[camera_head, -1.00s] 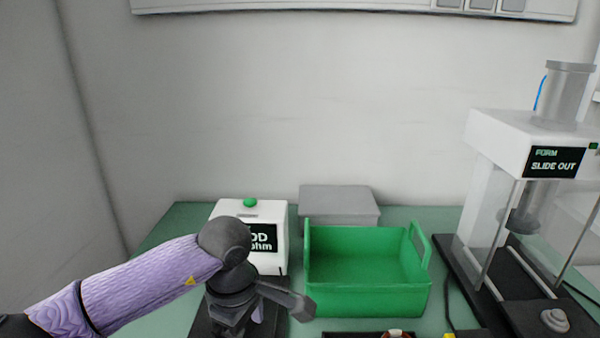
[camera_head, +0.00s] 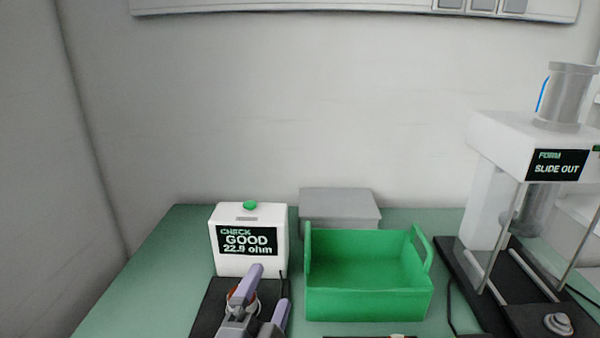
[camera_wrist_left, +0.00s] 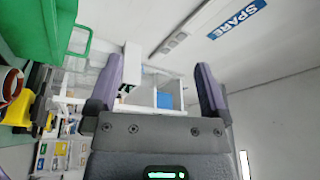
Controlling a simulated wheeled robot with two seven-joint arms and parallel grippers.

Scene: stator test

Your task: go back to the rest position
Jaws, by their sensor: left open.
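My left gripper (camera_head: 264,296) is low in the head view, in front of the white tester, with its two purple fingers apart and nothing between them. In the left wrist view the open fingers (camera_wrist_left: 158,88) have only the far room between them. My right gripper is in neither view.
The white tester (camera_head: 228,262) reads "CHECK GOOD 22.9 ohm". A green bin (camera_head: 368,305) stands right of it, with a grey box (camera_head: 340,205) behind. A forming machine (camera_head: 500,130) marked "SLIDE OUT" stands at the right. The green table (camera_head: 150,285) is clear at left.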

